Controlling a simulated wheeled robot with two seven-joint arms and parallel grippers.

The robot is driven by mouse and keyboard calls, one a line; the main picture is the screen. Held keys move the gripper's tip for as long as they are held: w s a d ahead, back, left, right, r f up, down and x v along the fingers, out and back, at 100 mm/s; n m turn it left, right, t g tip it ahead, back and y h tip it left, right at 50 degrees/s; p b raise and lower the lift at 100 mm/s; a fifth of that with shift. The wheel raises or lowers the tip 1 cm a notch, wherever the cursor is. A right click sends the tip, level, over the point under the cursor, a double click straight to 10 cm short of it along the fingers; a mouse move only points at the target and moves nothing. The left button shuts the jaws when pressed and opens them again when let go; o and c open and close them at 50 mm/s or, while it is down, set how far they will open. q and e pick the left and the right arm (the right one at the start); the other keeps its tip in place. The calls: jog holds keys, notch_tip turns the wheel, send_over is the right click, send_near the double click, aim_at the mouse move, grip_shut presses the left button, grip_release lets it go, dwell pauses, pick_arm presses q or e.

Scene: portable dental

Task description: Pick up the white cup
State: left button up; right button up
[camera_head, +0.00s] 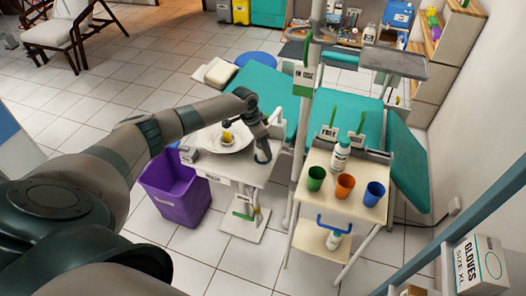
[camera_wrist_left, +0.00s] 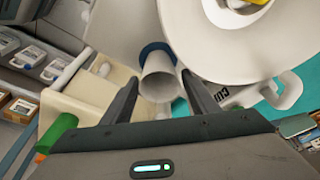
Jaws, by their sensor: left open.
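My left gripper (camera_head: 268,130) reaches down at the right edge of a small white side table, beside the plate. In the left wrist view the gripper (camera_wrist_left: 161,92) is open, with its two dark fingers spread. A whitish cup (camera_wrist_left: 158,78) with a blue end stands out between and just beyond the fingertips; I cannot tell whether a finger touches it. In the head view the cup (camera_head: 262,154) is small and partly hidden by the gripper. My right gripper is not in view.
A white plate (camera_head: 212,142) with a yellow item lies beside the cup. A purple bin (camera_head: 170,190) stands left of the table. A pole and a trolley (camera_head: 335,200) with green, orange and blue cups stand at the right. A teal dental chair (camera_head: 262,84) is behind.

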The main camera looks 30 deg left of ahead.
pick_arm(q)
jog(key=c, duration=0.8)
jog(key=shift+o, duration=0.2)
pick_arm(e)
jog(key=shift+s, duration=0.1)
pick_arm(q)
jog(key=shift+r, duration=0.1)
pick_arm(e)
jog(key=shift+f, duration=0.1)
pick_arm(q)
jog(key=shift+r, duration=0.4)
jog(key=s+d+r+b, duration=0.1)
jog(key=s+d+b, duration=0.1)
jog(key=s, duration=0.6)
jog(key=s+d+r+b, duration=0.1)
jog(key=s+d+b, duration=0.1)
jog(key=s, duration=0.7)
jog(key=shift+s+r, duration=0.3)
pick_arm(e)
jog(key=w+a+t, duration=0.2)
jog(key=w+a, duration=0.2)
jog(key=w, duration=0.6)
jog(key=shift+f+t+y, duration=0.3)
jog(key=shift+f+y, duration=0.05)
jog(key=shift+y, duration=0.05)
